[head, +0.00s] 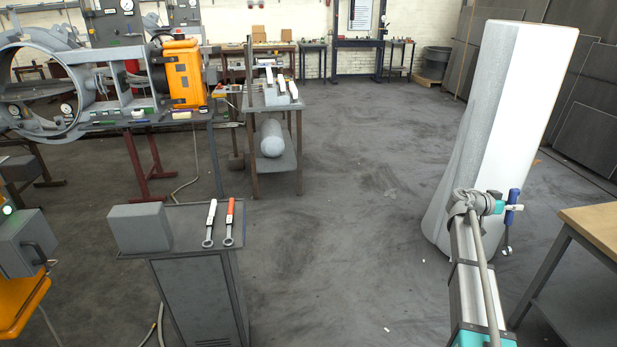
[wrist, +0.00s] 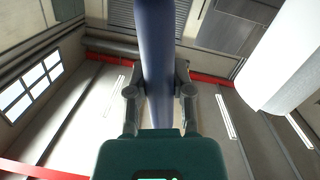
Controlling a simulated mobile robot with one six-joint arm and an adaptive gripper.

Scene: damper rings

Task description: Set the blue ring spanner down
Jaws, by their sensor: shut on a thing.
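The blue ring spanner (head: 514,200) is in my gripper (head: 508,207) at the right of the head view. It hangs roughly upright in the air, with a metal ring end (head: 507,251) low down. In the wrist view its blue handle (wrist: 156,50) runs between the two fingers of my gripper (wrist: 159,92), which is shut on it. The green gripper body hides the handle's near part. Two other ring spanners, one with a white handle (head: 211,213) and one with an orange handle (head: 230,213), lie side by side on the grey cabinet's top (head: 185,222).
A grey block (head: 139,228) sits on the cabinet top's left. A wooden-topped table (head: 597,226) stands at the right edge, near my arm. Behind the cabinet is a small stand (head: 270,108) beside a bench with an orange device (head: 185,75). The middle floor is clear.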

